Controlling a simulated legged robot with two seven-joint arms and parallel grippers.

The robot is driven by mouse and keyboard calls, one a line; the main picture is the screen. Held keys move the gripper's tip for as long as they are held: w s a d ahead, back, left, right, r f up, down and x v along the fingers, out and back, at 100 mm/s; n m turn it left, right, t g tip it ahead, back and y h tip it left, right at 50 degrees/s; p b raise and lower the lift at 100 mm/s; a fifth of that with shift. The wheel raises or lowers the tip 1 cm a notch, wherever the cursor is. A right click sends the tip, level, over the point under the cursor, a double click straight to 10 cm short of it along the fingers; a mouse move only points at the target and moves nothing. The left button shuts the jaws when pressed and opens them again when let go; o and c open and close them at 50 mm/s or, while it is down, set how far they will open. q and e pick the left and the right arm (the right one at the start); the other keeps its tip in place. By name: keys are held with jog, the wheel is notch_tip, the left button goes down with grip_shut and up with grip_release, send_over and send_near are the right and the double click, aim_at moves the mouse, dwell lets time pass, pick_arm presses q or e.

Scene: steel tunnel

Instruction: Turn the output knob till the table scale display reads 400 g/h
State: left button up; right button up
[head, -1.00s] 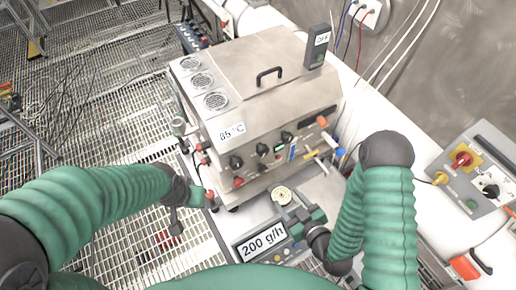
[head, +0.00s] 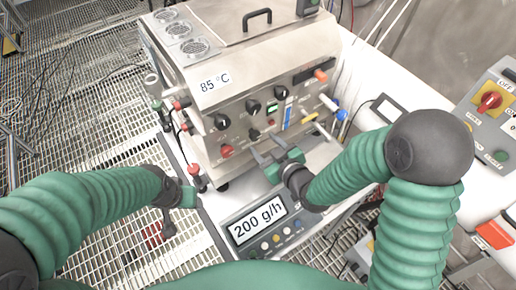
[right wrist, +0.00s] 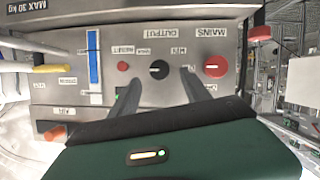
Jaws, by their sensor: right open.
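The output knob (head: 253,134) is a small black knob on the steel machine's front panel, right of the red mains knob (head: 226,151). In the right wrist view the output knob (right wrist: 158,69) appears upside down with its label, between my fingers in the picture. My right gripper (head: 266,147) is open in front of the panel, just below and right of the knob; I cannot tell whether it touches. The table scale display (head: 257,219) reads 200 g/h. My left gripper (head: 168,226) hangs at the left over the grating; its fingers are unclear.
The steel machine (head: 235,55) carries an 85 °C label and more black knobs above the output knob. A grey control box (head: 490,125) with a red switch stands at the right. Metal grating (head: 85,130) lies open at the left.

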aim_at(257, 137)
jog(key=x, duration=0.5)
jog(key=shift+w+a+f+p, duration=0.1)
jog(key=shift+w+f+p, duration=0.05)
jog(key=shift+w+p, duration=0.15)
jog(key=shift+s, duration=0.3)
jog(key=shift+c, duration=0.5)
jog(key=shift+w, duration=0.1)
grip_shut()
